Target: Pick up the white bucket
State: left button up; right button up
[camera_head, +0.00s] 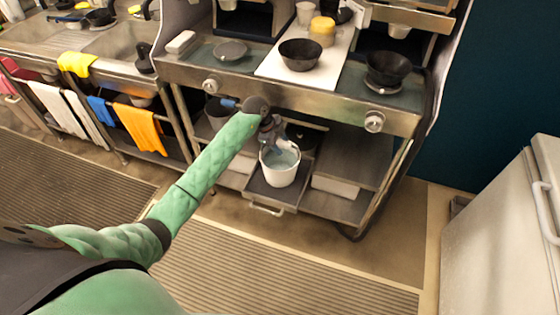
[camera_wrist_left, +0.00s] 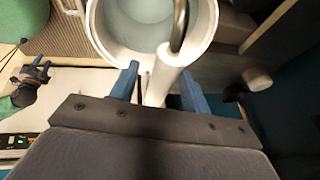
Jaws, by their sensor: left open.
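The white bucket (camera_head: 280,170) stands upright on a pulled-out lower tray of the steel counter. Its inside looks pale and bluish. My left gripper (camera_head: 270,132) reaches down to its back rim from above. In the left wrist view the bucket (camera_wrist_left: 99,28) is at the top, with a curved metal handle (camera_wrist_left: 181,22) across it. The blue fingers of my left gripper (camera_wrist_left: 158,84) are open, one on each side of a white part at the bucket's near edge. I cannot tell whether they touch it.
The steel counter (camera_head: 340,93) above the bucket holds dark bowls (camera_head: 300,56) and a white board. A lower shelf (camera_head: 352,160) is to the right of the tray (camera_head: 270,194). Sinks with hanging towels are at the left. A white cabinet (camera_head: 495,225) stands at the right.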

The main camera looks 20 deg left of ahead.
pick_arm(q)
jog(key=shift+x, duration=0.95)
grip_shut()
jog(key=shift+w+r, duration=0.1)
jog(key=shift+r, duration=0.05)
pick_arm(e)
jog(key=shift+s+d+f, duration=0.15)
jog(key=shift+d+f, duration=0.05)
jog(key=shift+f, duration=0.6)
